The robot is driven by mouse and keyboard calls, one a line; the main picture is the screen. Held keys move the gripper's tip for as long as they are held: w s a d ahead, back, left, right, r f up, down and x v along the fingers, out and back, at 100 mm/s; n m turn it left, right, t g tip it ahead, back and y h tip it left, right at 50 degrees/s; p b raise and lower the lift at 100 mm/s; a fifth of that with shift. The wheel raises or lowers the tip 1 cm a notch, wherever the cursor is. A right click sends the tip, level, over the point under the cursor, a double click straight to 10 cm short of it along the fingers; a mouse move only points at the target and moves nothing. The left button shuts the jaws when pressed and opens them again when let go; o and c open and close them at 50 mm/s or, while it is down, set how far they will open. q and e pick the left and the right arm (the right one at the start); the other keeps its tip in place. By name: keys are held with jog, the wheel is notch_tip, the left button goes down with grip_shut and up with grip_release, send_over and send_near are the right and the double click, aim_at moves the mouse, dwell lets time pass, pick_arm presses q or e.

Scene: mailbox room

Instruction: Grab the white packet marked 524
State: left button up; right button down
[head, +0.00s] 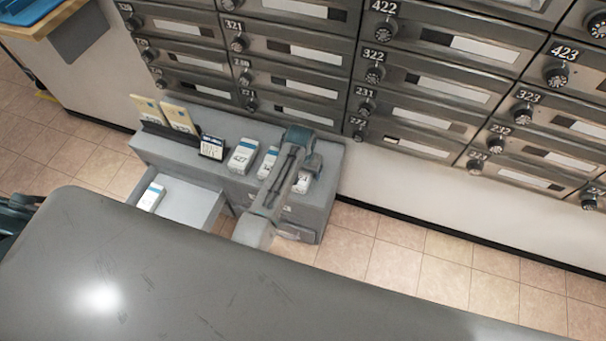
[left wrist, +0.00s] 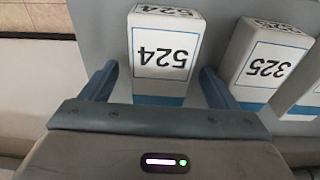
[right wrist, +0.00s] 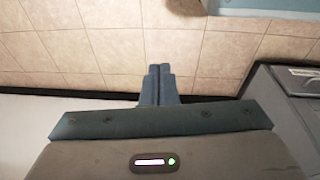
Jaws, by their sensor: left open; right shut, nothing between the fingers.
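The white packet marked 524 (left wrist: 163,50) stands on a grey cabinet top, with a blue band at its base and its number upside down in the left wrist view. In the head view it appears to be the rightmost packet (head: 302,183), partly hidden by my left arm. My left gripper (left wrist: 158,70) is open, with one finger on each side of the packet's lower part; I cannot tell whether they touch it. In the head view the left gripper (head: 313,164) is over the cabinet's right end. My right gripper (right wrist: 158,68) is shut and empty above the tiled floor, outside the head view.
A packet marked 325 (left wrist: 268,62) stands close beside 524. Another packet (head: 242,156), a small dark sign (head: 212,147) and tan envelopes (head: 178,118) share the grey cabinet (head: 330,175). An open drawer (head: 188,204) holds a white packet (head: 151,196). Mailboxes (head: 430,85) line the wall behind.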

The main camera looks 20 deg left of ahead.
pick_arm(q)
jog(key=shift+w+f, duration=0.1)
jog(key=shift+f, duration=0.55)
jog(key=c, duration=1.1)
jog(key=shift+c, duration=0.2)
